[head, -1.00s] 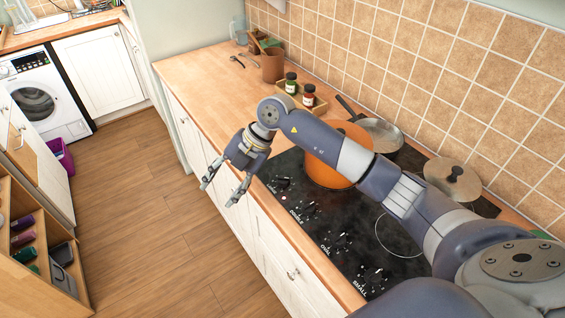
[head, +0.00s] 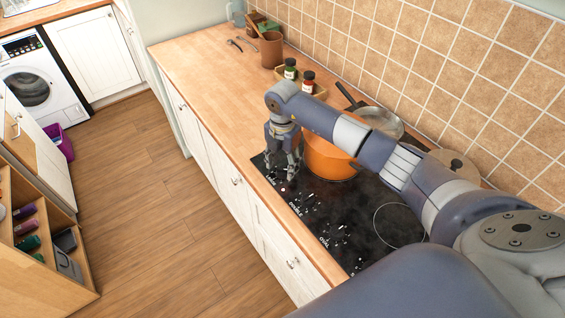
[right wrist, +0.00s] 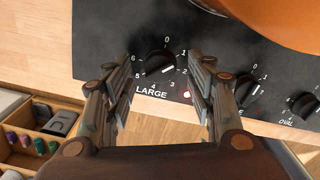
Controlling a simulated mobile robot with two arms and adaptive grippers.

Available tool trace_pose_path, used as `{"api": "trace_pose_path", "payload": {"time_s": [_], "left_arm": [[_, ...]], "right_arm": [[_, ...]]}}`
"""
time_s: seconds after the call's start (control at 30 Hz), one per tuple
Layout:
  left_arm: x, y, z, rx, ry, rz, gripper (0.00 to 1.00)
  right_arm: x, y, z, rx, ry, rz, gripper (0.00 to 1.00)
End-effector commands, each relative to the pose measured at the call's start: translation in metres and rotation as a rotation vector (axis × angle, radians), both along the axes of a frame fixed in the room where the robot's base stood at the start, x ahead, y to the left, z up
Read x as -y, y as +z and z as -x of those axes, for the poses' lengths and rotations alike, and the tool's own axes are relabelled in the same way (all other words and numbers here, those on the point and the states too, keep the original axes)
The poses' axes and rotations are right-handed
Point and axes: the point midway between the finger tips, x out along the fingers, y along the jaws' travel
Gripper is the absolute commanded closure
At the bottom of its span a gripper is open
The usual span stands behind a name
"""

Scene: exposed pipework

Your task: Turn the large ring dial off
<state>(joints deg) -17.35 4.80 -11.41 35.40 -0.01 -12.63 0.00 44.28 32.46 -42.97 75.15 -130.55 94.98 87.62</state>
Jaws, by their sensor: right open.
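The large ring dial (right wrist: 161,63) is a round black knob on the black hob (right wrist: 102,25). In the right wrist view it has numbers around it and the word LARGE below it. A small red light glows at its lower right. My right gripper (right wrist: 168,75) is open, with one finger on each side of the dial; I cannot tell whether either touches it. In the head view the right gripper (head: 281,178) points down over the hob's far left corner and hides the dial. My left gripper is not in view.
An orange pot (head: 330,158) stands on the hob close beside my right gripper. More dials (right wrist: 246,90) lie to the right of the large one. A pan (head: 379,122) and spice jars (head: 308,82) are behind. The wooden counter (head: 207,88) is mostly clear.

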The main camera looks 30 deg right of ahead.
Motion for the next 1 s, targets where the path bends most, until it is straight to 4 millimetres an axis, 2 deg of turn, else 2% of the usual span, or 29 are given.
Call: {"api": "trace_pose_path", "payload": {"time_s": [0.2, 0.43, 0.47, 0.6, 0.67, 1.0], "left_arm": [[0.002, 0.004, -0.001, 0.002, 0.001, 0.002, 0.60], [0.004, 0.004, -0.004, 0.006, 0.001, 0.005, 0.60], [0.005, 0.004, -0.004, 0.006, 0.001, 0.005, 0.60], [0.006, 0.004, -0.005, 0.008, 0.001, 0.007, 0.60], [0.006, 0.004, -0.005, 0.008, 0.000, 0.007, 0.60], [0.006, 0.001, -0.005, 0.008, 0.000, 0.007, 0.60]], "right_arm": [[-0.001, -0.014, 0.000, 0.001, 0.001, 0.000, 0.49], [0.000, -0.015, 0.000, 0.001, 0.001, 0.000, 0.49], [0.000, -0.015, 0.000, 0.001, 0.001, 0.000, 0.51], [0.000, -0.015, 0.000, 0.001, 0.001, 0.000, 0.83], [0.000, -0.015, 0.000, 0.001, 0.001, 0.000, 0.94], [0.000, -0.016, 0.000, 0.003, 0.030, 0.001, 0.93]]}}
